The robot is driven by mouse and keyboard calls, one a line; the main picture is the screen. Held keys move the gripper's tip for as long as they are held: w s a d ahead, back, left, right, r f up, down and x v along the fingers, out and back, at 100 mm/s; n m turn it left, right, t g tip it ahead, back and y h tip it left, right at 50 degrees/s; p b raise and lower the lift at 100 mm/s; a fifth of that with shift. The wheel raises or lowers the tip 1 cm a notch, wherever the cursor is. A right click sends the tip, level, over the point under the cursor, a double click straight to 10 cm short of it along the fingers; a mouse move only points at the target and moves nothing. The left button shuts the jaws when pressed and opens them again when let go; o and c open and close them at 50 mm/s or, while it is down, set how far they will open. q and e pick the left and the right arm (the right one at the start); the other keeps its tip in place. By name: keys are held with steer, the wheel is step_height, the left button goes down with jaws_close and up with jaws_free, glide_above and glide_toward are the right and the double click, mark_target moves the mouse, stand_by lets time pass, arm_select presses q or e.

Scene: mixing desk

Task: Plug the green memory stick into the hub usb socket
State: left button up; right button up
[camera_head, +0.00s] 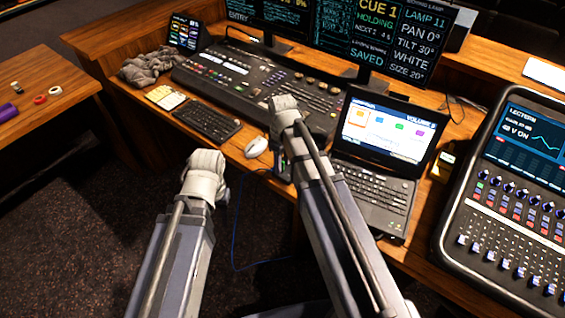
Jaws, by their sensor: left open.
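I cannot make out the green memory stick or the hub usb socket in the head view. My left gripper (206,163) is in front of the desk's edge, over the dark floor, apart from the desk items; it is open, though its fingertips are hard to see. My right gripper (284,105) is over the desk, between the mouse and the laptop, in front of the mixing console. Its fingers are hidden from this angle. A small dark object (283,168) shows beside my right forearm, too unclear to name.
An open laptop (375,190) stands right of my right arm. A white mouse (256,147), a keyboard (207,121) and the mixing console (225,82) lie left. A large fader desk (515,200) fills the right. A side table (45,125) holds tape rolls. A thin blue cable hangs below.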

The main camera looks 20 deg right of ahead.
steer(key=shift+r, duration=0.15)
step_height(320, 180, up, 8)
steer(key=p, duration=0.8)
steer(key=shift+f, duration=0.2)
steer(key=s+a+m+h, duration=0.1)
steer(key=s+a+m, duration=0.2)
steer(key=s+a, duration=0.7)
steer(key=s, duration=0.4)
steer(key=shift+a+m, duration=0.35)
steer(key=shift+m, duration=0.05)
